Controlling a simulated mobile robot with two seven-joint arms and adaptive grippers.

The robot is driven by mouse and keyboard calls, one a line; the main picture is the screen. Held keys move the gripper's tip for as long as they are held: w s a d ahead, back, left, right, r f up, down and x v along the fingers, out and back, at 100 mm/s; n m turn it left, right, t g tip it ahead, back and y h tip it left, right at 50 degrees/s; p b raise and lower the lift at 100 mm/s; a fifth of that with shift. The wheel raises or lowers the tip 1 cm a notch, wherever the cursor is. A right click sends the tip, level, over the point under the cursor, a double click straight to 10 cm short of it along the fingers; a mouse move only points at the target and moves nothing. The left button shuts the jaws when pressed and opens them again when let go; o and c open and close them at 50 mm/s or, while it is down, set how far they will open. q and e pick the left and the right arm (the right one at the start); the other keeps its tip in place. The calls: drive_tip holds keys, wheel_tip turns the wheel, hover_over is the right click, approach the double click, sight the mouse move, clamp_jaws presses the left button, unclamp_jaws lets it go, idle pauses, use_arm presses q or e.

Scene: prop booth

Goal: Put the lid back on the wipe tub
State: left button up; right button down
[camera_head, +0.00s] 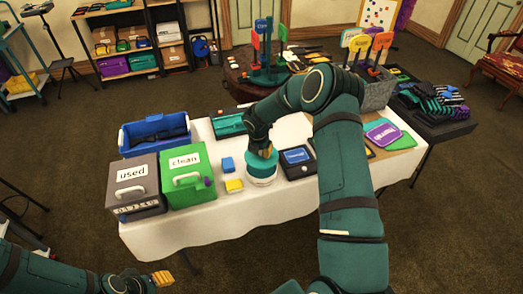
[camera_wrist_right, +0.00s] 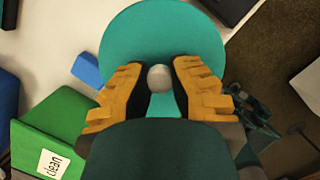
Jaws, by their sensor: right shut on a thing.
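The teal round lid (camera_head: 262,160) is at the top of the white wipe tub (camera_head: 262,181), near the front middle of the white-covered table. In the right wrist view the lid (camera_wrist_right: 128,42) is a wide teal disc with a grey knob (camera_wrist_right: 159,77). My right gripper (camera_head: 264,151) points down over the tub, its yellow fingers shut on the lid's knob; the fingers also show in the wrist view (camera_wrist_right: 159,88). Whether the lid is fully seated on the rim cannot be told. My left gripper (camera_head: 162,278) is low at the left, away from the table, its opening unclear.
A blue sponge (camera_head: 228,164) and a yellow block (camera_head: 234,185) lie left of the tub. The green "clean" box (camera_head: 188,190), grey "used" box (camera_head: 134,196) and blue crate (camera_head: 147,129) stand farther left. A dark blue-topped box (camera_head: 299,170) is close on the right.

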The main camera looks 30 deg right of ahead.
drive_tip(key=x, duration=0.1)
drive_tip(key=b+x, duration=0.1)
drive_tip(key=shift+s+a+f, duration=0.1)
drive_tip(key=shift+a+f, duration=0.1)
drive_tip(key=shift+f, duration=0.15)
drive_tip(key=shift+b+x, duration=0.95)
drive_tip(key=shift+x, duration=0.15)
drive_tip(key=shift+s+a+f, duration=0.15)
drive_tip(key=shift+a+f, duration=0.05)
drive_tip(key=shift+a, duration=0.05)
idle(0.9)
drive_tip(key=shift+c, duration=2)
unclamp_jaws()
drive_tip(key=shift+r, duration=0.1)
drive_tip(key=shift+w+d+p+v, duration=0.1)
drive_tip(key=shift+d+p+v, duration=0.1)
drive_tip(key=shift+p+v, duration=0.75)
drive_tip(key=shift+w+d+p+v, duration=0.2)
drive_tip(key=shift+p+v, duration=0.3)
drive_tip(key=shift+v, duration=0.75)
drive_tip(key=shift+w+d+p+v, duration=0.1)
drive_tip(key=shift+d+p+v, duration=0.1)
drive_tip(key=shift+p+v, duration=0.75)
drive_tip(key=shift+s+r, duration=0.1)
drive_tip(key=shift+r, duration=0.2)
